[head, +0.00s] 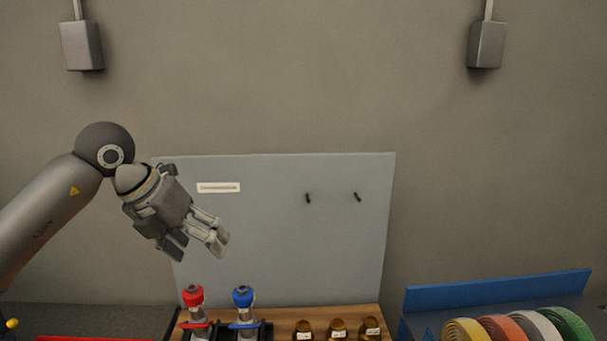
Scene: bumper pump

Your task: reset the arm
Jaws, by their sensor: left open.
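My left arm comes in from the left, raised in front of the grey back panel (290,250). Its left gripper (203,250) is open and empty, pointing down and to the right, and appears above the red-capped pump (194,296) and the blue-capped pump (243,298). It looks apart from both. The two pumps stand upright in dark holders on the wooden surface. Their lower parts are cut off by the picture's bottom edge. My right gripper is not in view.
Several brown bottles (338,328) stand right of the pumps. A blue rack (500,290) holds several coloured rolls (505,328) at the lower right. A red edge (90,338) shows at the lower left. Two pegs (308,198) stick out of the panel. The space right of my gripper is clear.

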